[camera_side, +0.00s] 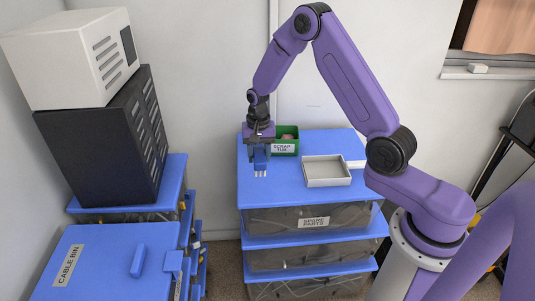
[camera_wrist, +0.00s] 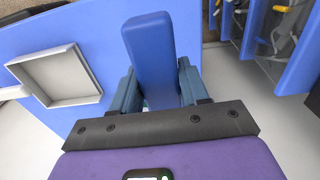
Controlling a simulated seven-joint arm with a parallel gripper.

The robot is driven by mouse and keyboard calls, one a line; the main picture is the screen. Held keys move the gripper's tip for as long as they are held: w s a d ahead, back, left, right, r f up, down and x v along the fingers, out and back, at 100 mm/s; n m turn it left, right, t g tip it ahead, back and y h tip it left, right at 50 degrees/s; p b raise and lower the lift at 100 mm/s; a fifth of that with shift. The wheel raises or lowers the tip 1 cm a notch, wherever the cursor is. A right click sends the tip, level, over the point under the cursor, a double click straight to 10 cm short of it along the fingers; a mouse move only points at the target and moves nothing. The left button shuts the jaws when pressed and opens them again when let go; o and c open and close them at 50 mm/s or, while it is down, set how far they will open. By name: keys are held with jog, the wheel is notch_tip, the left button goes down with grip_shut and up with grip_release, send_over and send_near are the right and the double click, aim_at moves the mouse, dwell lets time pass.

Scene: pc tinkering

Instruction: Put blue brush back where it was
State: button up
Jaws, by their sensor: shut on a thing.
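The blue brush (camera_side: 260,157) is held under my gripper (camera_side: 259,147) in the side view, with its pale bristles pointing down. It is over the left part of the blue top (camera_side: 283,171) of the spare parts drawers; I cannot tell whether the bristles touch it. In the wrist view the brush (camera_wrist: 152,52) is a long blue block between the two fingers of my gripper (camera_wrist: 155,92), which are shut on it. The bristles are hidden there.
A green scrap tub (camera_side: 287,133) stands just behind and right of the brush. A white tray (camera_side: 326,171) lies to the right, also in the wrist view (camera_wrist: 61,75). A blue cable bin (camera_side: 105,268) and a black case (camera_side: 105,145) with a white box (camera_side: 72,55) stand left.

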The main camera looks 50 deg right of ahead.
dwell(0.3)
jog(key=shift+f, duration=4.05)
jog(key=shift+f, duration=0.4)
jog(key=o, duration=0.7)
jog(key=o, duration=0.6)
jog(key=shift+c, duration=0.2)
jog(key=shift+r, duration=4)
